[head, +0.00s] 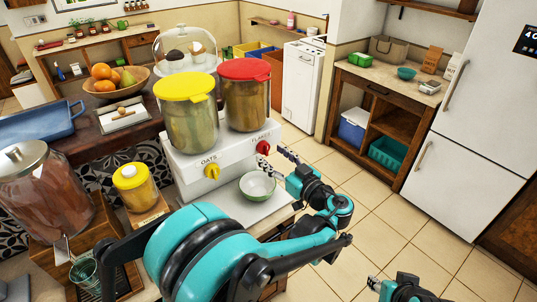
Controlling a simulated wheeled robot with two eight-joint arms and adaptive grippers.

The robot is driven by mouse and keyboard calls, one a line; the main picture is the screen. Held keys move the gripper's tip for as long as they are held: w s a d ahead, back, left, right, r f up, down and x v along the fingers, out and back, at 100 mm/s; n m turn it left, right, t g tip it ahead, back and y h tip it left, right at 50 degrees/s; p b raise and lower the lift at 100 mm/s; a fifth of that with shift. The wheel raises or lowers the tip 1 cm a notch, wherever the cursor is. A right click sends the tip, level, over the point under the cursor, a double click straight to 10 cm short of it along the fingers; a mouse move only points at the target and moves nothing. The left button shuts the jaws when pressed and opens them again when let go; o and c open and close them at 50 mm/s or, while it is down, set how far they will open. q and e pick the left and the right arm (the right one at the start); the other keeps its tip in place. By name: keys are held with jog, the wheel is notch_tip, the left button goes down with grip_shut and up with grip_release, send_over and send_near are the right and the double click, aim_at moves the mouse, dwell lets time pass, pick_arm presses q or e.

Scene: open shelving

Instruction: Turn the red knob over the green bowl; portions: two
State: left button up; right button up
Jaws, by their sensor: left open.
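A white dispenser base (190,172) carries a yellow-lidded canister (191,120) marked OATS and a red-lidded canister (246,100) marked FLAKES. The red knob (263,147) is on the front under the red-lidded canister; a yellow knob (211,171) is to its left. The green bowl (257,187), pale inside, stands below the red knob. I cannot make out any contents in it. My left gripper (274,159) is open, its fingers pointing at the red knob from the right; contact cannot be told. My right gripper (374,284) shows only partly at the bottom right.
A yellow-lidded jar (132,178) and a large brown-filled jar (45,190) stand left of the dispenser. Behind are a fruit bowl (116,87) and a glass cake dome (186,50). Tiled floor (390,215) lies open to the right, before a wooden shelf unit (400,95) and fridge.

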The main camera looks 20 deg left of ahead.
aim_at(265, 149)
pick_arm(q)
jog(key=shift+x, duration=1.25)
jog(key=shift+d, duration=0.1)
jog(key=shift+c, duration=0.4)
jog(key=c, duration=1.1)
jog(key=shift+m, duration=0.3)
